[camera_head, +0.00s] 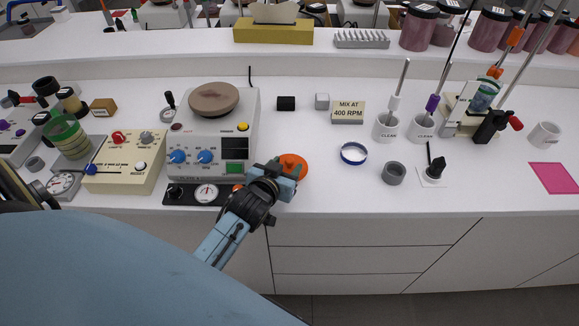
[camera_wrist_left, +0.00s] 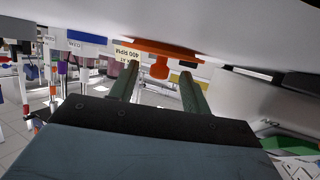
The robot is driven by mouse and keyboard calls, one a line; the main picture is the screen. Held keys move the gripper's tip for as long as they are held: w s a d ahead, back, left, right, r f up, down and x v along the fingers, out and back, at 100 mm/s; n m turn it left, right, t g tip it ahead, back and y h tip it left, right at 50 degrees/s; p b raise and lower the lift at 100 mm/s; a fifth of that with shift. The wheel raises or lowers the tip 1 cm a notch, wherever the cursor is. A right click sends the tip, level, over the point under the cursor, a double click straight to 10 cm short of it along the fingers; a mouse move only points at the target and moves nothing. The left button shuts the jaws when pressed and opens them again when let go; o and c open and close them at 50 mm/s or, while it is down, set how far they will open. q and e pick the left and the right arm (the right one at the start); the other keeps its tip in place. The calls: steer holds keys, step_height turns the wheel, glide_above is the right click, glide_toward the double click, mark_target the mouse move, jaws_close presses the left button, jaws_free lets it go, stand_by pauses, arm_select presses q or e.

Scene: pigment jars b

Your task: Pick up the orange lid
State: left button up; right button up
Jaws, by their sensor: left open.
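The orange lid (camera_head: 298,161) lies on the white bench, right of the hotplate stirrer. It is a flat disc with a knob, and my gripper partly covers it in the head view. My left gripper (camera_head: 285,170) is at the lid's near side, with its green fingers open. In the left wrist view the picture is upside down, and the lid (camera_wrist_left: 178,51) shows at the top with its knob hanging between the two fingertips (camera_wrist_left: 161,75). The fingers stand apart on either side of the knob; I cannot tell if they touch it. My right gripper is not in view.
The hotplate stirrer (camera_head: 210,128) and a black gauge panel (camera_head: 183,195) stand close on the left. A blue-rimmed ring (camera_head: 354,153) and a grey ring (camera_head: 393,173) lie to the right. The bench front edge is near; bare bench lies between lid and rings.

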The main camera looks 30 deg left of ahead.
arm_select(q)
steer(key=shift+w+f, duration=0.1)
steer(key=shift+w, duration=0.25)
steer(key=shift+c, duration=0.3)
jaws_close()
